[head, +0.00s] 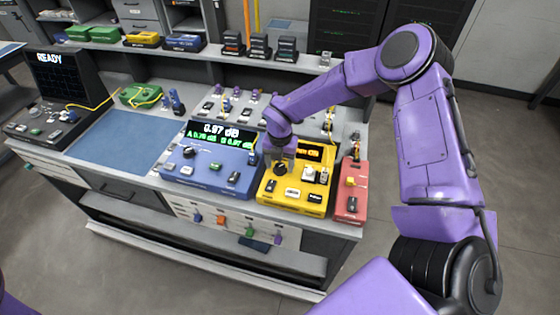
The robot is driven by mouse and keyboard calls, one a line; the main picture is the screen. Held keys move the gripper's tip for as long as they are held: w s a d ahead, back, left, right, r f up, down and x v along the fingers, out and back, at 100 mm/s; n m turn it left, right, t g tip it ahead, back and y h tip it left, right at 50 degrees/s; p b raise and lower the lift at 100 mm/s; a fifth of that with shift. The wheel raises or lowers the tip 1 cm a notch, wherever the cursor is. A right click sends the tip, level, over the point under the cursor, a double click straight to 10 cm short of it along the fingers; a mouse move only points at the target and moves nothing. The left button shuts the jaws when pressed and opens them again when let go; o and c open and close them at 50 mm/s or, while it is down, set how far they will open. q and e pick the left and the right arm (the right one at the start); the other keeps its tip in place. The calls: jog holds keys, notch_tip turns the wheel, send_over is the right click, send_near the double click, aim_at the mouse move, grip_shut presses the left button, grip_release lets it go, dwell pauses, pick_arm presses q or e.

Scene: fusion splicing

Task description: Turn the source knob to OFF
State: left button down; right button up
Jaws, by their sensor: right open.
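The yellow unit (292,207) stands on the bench right of centre, with a small dark display (315,151) at its back, partly hidden by my arm; its orange text is too small to read surely. A dark round knob (280,169) sits on its upper left, likely the source knob; I cannot read its setting. My right gripper (281,157) is open and points down right over this knob; I cannot tell whether the fingers touch it. My left gripper is out of view.
A blue meter (212,180) showing 0.97 dB or similar stands close on the left, and a red unit (349,205) close on the right. A blue mat (128,141) lies farther left. A black unit (56,75) reads READY. Several small devices line the back shelf.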

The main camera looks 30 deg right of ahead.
jog(key=c, duration=1)
jog(key=shift+c, duration=0.2)
jog(key=shift+n, duration=0.3)
jog(key=n, duration=0.3)
jog(key=shift+b, duration=0.3)
jog(key=n, duration=0.4)
jog(key=shift+n, duration=0.3)
jog(key=n, duration=0.5)
jog(key=shift+p, duration=0.35)
jog(key=shift+n+p, duration=0.35)
jog(key=shift+n, duration=1.95)
